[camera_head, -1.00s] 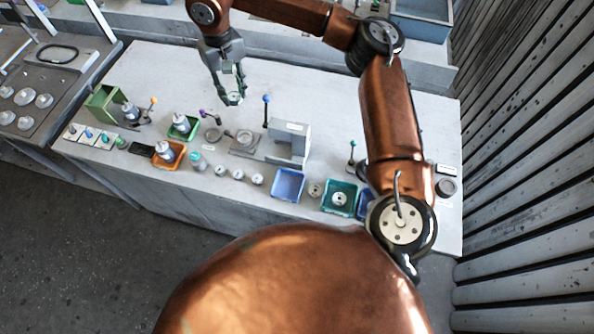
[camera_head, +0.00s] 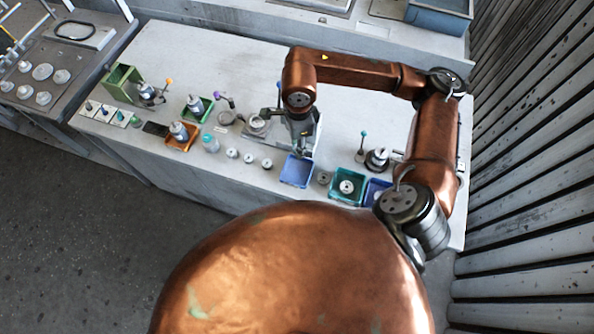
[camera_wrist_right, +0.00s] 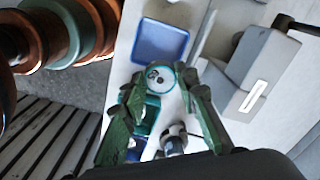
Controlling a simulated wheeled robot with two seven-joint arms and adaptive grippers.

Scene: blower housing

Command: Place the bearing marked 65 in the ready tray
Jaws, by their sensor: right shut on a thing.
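My right gripper (camera_head: 303,147) hangs over the bench just behind the blue tray in the head view. In the right wrist view its green fingers (camera_wrist_right: 161,88) are shut on a round pale bearing (camera_wrist_right: 158,79) with a teal rim. Dark marks show on its face, too small to read surely. The empty blue tray (camera_head: 297,171) also shows in the wrist view (camera_wrist_right: 160,42), just beyond the held bearing. I cannot read which tray is the ready tray. The arm hides the held bearing in the head view. My left gripper is out of view.
A teal tray (camera_head: 346,199) holds a bearing, with a darker blue tray (camera_head: 377,190) beside it. Loose bearings (camera_head: 250,158) stand along the front edge. A grey block fixture (camera_head: 312,125) stands close by the gripper. Open bench (camera_head: 190,60) lies at the back left.

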